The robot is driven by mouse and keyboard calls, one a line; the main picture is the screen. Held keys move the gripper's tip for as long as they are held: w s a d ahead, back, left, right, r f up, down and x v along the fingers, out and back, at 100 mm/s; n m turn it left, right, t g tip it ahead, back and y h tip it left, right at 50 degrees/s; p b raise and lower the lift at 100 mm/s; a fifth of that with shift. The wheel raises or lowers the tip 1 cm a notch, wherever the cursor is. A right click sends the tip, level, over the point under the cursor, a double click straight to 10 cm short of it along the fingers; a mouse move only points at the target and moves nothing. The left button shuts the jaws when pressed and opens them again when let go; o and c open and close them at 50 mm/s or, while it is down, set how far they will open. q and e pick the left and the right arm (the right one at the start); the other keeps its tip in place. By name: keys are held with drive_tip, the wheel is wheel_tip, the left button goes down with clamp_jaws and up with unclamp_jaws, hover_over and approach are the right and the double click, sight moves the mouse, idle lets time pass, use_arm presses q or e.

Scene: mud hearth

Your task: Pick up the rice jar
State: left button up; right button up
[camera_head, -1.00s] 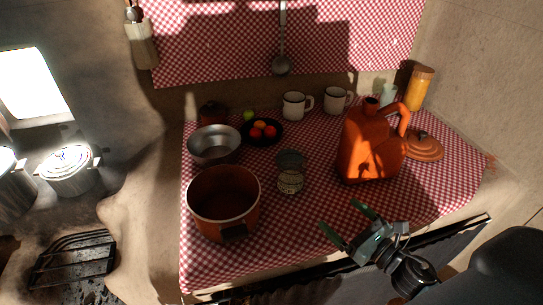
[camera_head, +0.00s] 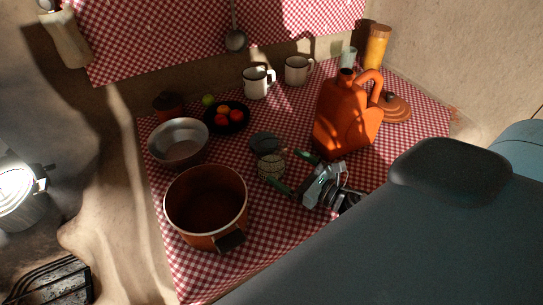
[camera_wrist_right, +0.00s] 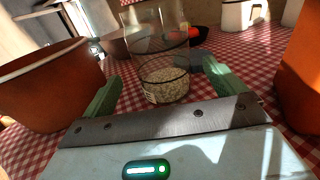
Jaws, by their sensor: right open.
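The rice jar (camera_head: 270,168) is a clear glass jar with pale grains in its lower part. It stands upright on the red checked cloth, right of the brown pot. In the right wrist view the jar (camera_wrist_right: 165,85) is straight ahead, centred between the fingers. My right gripper (camera_head: 292,172) is open, with its green fingertips close to the jar on its near right side. Nothing is held. In the wrist view the green fingers (camera_wrist_right: 165,90) show left and right of the jar; I cannot tell if they touch it. My left gripper is not in view.
The brown pot (camera_head: 207,235) stands left of the jar, the orange jug (camera_head: 345,120) right of it. A dark disc (camera_head: 265,142) shows behind the jar. A metal bowl (camera_head: 179,146), a black fruit bowl (camera_head: 227,126) and white mugs (camera_head: 257,85) stand farther back.

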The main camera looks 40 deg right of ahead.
sight(283, 164)
drive_tip(key=shift+w+a, duration=0.1)
drive_tip(key=shift+w, duration=0.45)
drive_tip(key=p+x, duration=0.1)
drive_tip(key=x, duration=0.3)
drive_tip(key=shift+w, duration=0.15)
drive_tip(key=shift+w+f, duration=0.15)
drive_tip(key=shift+w, duration=0.15)
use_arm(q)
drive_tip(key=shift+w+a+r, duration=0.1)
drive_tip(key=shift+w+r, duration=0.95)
use_arm(e)
drive_tip(key=shift+c, duration=0.9)
drive_tip(key=c, duration=1.1)
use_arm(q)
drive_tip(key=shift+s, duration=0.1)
use_arm(e)
drive_tip(key=shift+c, duration=0.2)
